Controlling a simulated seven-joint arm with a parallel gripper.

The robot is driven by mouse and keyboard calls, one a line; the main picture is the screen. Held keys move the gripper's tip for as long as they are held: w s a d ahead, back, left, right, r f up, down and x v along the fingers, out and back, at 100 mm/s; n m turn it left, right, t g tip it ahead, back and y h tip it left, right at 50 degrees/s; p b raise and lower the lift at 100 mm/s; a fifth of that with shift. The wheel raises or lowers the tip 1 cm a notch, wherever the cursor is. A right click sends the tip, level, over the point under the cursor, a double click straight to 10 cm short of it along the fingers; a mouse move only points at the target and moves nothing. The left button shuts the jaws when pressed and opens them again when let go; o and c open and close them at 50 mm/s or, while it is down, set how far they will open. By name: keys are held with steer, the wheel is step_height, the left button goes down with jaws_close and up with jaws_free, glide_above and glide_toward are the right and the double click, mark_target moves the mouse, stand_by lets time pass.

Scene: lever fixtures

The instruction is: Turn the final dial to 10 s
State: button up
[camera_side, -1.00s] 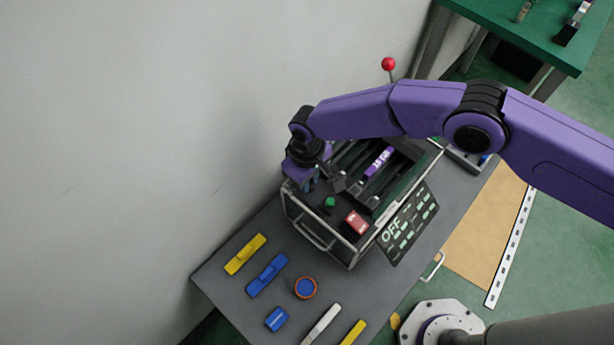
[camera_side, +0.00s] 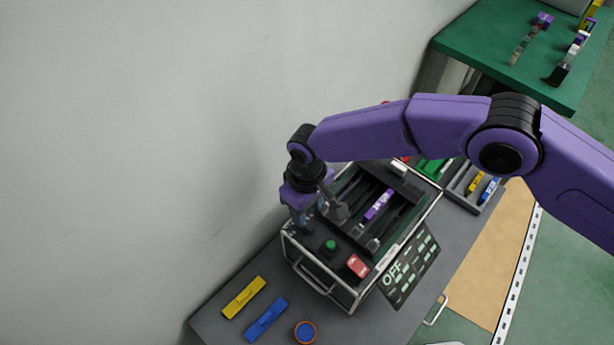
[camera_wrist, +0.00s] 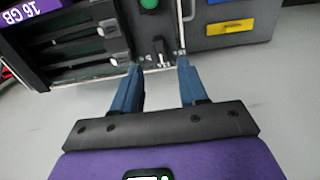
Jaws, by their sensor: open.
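A framed black machine box (camera_side: 318,272) stands on the grey bench, with slots and sliders on top. In the wrist view a small black knob (camera_wrist: 160,45) with tiny white marks sits near the box edge, likely the dial; its setting is too small to read. My gripper (camera_wrist: 160,64) has its two blue fingers apart, with nothing between them. Its tips point at the knob, one to each side in the picture; contact cannot be told. In the side view my gripper (camera_side: 308,228) is over the box's wall-side corner and hides the knob.
A green button (camera_side: 329,245) and a red switch (camera_side: 357,266) sit on the box beside my gripper. An "OFF" panel (camera_side: 410,265) is on its right. Yellow (camera_side: 243,297) and blue (camera_side: 266,319) bars lie in front. The grey wall (camera_side: 150,150) is close behind.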

mark_target(307, 225)
step_height(307, 225, up, 11)
stand_by(0.3)
stand_by(0.5)
steer(key=s+d+r+n, duration=0.15)
steer(key=d+r, duration=0.25)
steer(key=d, duration=0.4)
steer(key=s+d+r, duration=0.3)
steer(key=d+r, duration=0.1)
steer(key=d, duration=0.4)
steer(key=s+d+r, duration=0.2)
steer(key=d+r, duration=0.2)
steer(key=d, duration=0.3)
steer(key=s+d+n, duration=0.1)
steer(key=s+d, duration=0.6)
steer(key=d, duration=0.5)
steer(key=s+d+n, duration=0.1)
steer(key=s+d, duration=0.6)
steer(key=d, duration=0.5)
steer(key=shift+s, duration=0.15)
